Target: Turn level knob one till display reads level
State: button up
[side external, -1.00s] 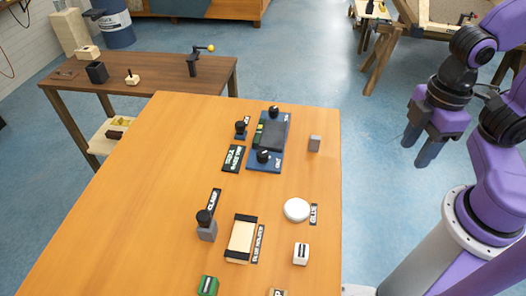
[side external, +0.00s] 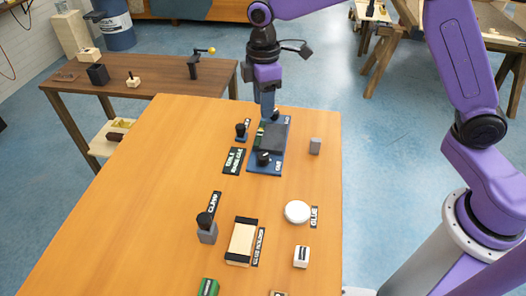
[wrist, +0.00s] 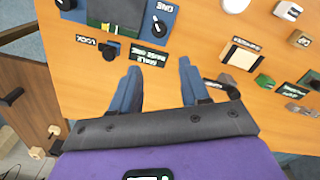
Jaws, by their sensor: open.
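The blue level device (side external: 283,130) lies at the far end of the orange table, with a dark panel, a small green display strip (side external: 260,136) and a black knob at each end. The nearer knob (side external: 263,158) stands beside a label that appears to read ONE; it shows in the wrist view (wrist: 158,24). The far knob (side external: 274,113) is beside my gripper's fingers in the side view. My gripper (side external: 267,108) points down over the far end of the table. In the wrist view my gripper (wrist: 158,66) is open and empty, apart from both knobs. The display reading is too small to read.
A small black knobbed piece (side external: 241,130) and a black label plate (side external: 233,160) stand left of the device. A clamp piece (side external: 207,228), glue disc (side external: 297,211) and wooden holder (side external: 241,240) stand nearer. The table's left side is clear.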

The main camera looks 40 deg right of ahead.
aim_at(263, 156)
notch_tip(263, 156, down, 17)
jog(key=shift+f, duration=0.2)
dwell(0.4)
jog(key=c, duration=0.8)
